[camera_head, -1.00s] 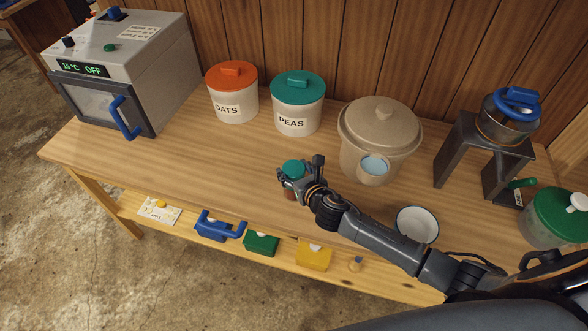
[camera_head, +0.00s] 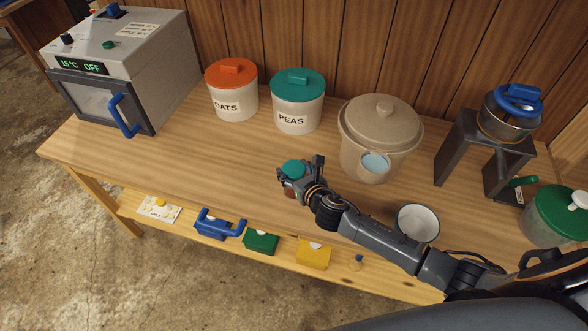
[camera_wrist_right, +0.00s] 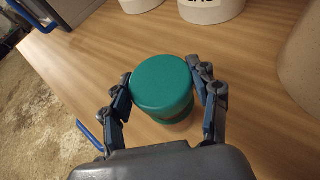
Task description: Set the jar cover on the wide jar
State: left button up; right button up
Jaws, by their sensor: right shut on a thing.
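My right gripper (camera_head: 298,174) is over the front middle of the bench, with its fingers on either side of a round green jar cover (camera_head: 292,167). In the right wrist view the green cover (camera_wrist_right: 160,84) sits flat between the two fingers of the gripper (camera_wrist_right: 161,78). A small jar with reddish-brown contents (camera_head: 290,190) is directly under the cover, partly hidden by the cover and gripper. The cover looks level and lined up with the jar; I cannot tell if it is fully seated. My left gripper is not in view.
Oats (camera_head: 233,98) and peas (camera_head: 297,108) canisters and a beige lidded crock (camera_head: 381,122) stand behind. A white bowl (camera_head: 418,222) is beside my forearm. A metal stand (camera_head: 462,145) and green-lidded jar (camera_head: 545,230) are at right. The bench left of the gripper is clear.

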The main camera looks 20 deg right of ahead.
jog(key=o, duration=1)
jog(key=v, duration=1.2)
